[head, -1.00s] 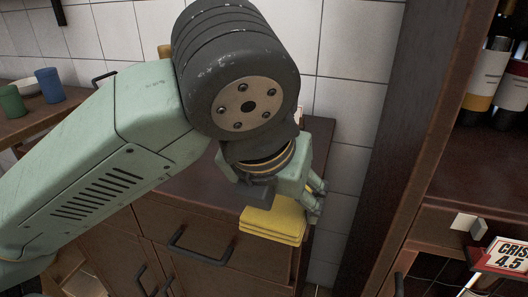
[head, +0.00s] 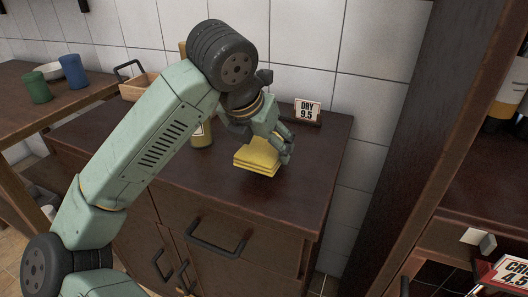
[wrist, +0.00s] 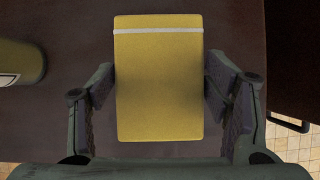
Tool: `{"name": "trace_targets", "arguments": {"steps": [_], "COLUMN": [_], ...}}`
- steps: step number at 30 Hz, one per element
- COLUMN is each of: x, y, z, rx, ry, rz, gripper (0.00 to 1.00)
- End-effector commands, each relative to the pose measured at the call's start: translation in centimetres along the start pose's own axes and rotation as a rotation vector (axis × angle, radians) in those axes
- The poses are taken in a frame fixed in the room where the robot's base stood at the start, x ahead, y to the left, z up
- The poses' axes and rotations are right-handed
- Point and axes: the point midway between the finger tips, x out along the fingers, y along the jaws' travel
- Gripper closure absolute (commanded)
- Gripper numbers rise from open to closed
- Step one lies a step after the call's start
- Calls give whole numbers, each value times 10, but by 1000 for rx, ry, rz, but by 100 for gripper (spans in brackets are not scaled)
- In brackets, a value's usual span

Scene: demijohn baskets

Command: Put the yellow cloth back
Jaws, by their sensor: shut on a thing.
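The yellow cloth (head: 257,157) is a folded stack with a white stripe near one end, seen from above in the wrist view (wrist: 158,95). My gripper (head: 284,150) is shut on it, with a finger at each long side in the wrist view (wrist: 160,92). The cloth is over the dark wooden cabinet top (head: 300,190), near its middle. I cannot tell whether its underside touches the top. My wrist hides part of its far side in the head view.
A bottle (head: 202,132) stands just left of the cloth. A "DRY 9.5" sign (head: 307,111) stands at the back. A wooden crate (head: 136,88) is at the back left. The cabinet top is clear in front and right of the cloth.

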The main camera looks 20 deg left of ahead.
Motion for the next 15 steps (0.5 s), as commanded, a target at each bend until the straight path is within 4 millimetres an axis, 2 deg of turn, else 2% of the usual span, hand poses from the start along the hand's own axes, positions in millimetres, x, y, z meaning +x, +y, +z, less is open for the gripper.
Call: {"name": "trace_targets", "arguments": {"steps": [7, 15], "x": [26, 28], "y": [-1, 0], "z": [-16, -17], "rx": [-1, 0], "ry": [1, 0], "rz": [-3, -1], "gripper": [70, 70]}}
